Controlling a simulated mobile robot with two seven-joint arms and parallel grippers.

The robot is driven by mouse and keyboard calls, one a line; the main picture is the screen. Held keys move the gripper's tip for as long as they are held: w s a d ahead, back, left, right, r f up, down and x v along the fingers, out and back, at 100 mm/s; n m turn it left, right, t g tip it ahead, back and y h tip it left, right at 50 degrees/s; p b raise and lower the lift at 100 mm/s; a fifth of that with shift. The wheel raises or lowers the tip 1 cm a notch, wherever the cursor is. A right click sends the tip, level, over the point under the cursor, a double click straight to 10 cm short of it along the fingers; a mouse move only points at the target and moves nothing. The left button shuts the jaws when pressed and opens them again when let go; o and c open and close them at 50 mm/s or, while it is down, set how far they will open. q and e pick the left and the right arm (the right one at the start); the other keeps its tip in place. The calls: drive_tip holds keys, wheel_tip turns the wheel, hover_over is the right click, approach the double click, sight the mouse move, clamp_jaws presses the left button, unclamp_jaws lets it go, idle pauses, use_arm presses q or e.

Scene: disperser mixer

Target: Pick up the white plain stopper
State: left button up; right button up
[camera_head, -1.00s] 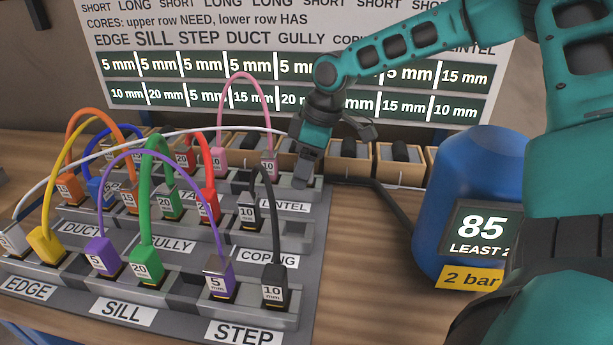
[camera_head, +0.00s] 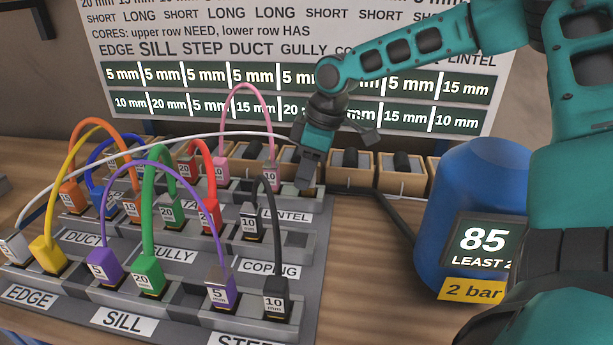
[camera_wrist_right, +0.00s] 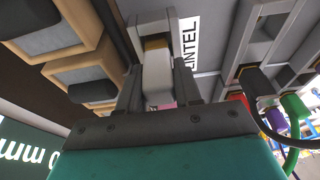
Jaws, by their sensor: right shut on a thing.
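My right gripper (camera_head: 308,178) points down at the right end of the back rail, by the LINTEL label (camera_head: 286,216). In the right wrist view its two fingers (camera_wrist_right: 158,88) are shut on a white block, the white stopper (camera_wrist_right: 157,78), with a brass-coloured end toward the rail. In the head view the fingers mostly hide the stopper. I cannot tell whether its end is still inside the rail's socket. A white cable (camera_head: 150,140) runs behind toward the gripper; its far end is hidden. My left gripper is not in view.
Coloured looped cables, including a pink one (camera_head: 245,88) and a black one (camera_head: 273,190), stand close left of the gripper. Small wooden boxes (camera_head: 350,183) line the back. A blue tank (camera_head: 465,190) stands right. Bare wood (camera_head: 365,270) lies between tank and rack.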

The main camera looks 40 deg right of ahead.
use_arm(q)
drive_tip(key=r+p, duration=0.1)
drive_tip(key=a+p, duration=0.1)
drive_tip(key=p, duration=0.1)
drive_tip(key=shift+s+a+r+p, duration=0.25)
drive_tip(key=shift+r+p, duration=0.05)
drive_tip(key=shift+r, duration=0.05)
use_arm(e)
wheel_tip(320, 180, up, 19)
drive_tip(key=shift+f, duration=0.15)
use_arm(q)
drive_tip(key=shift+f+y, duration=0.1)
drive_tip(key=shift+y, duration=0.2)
